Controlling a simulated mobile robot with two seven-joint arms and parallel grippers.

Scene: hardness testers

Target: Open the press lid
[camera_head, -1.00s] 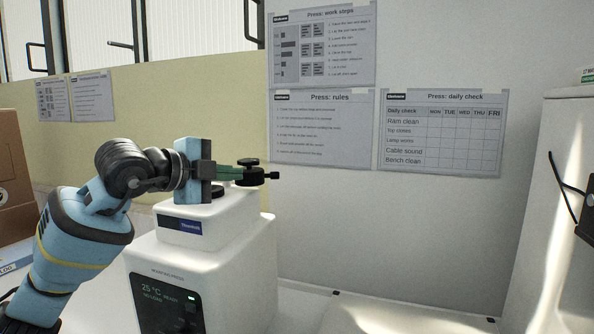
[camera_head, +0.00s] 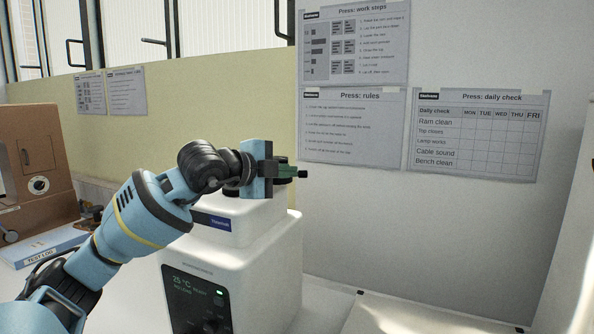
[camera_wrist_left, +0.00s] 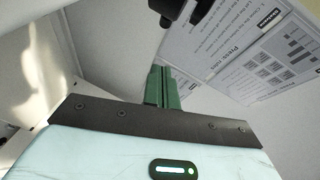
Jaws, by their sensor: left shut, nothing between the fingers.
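The white mounting press (camera_head: 250,265) stands on the bench, with a dark display on its front. Its black lid parts, with a small black knob (camera_head: 302,173) at the right end, sit above the press top and are partly hidden by my wrist. My left gripper (camera_head: 288,171) is shut and empty, its green fingers level with the lid and overlapping it in the head view; whether they touch it I cannot tell. In the left wrist view the shut green fingers (camera_wrist_left: 162,85) point toward a black part (camera_wrist_left: 185,12) at the top edge. My right gripper is out of view.
Behind the press is a white wall with posters (camera_head: 352,128) and a yellow-green panel. Bench right of the press is clear.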

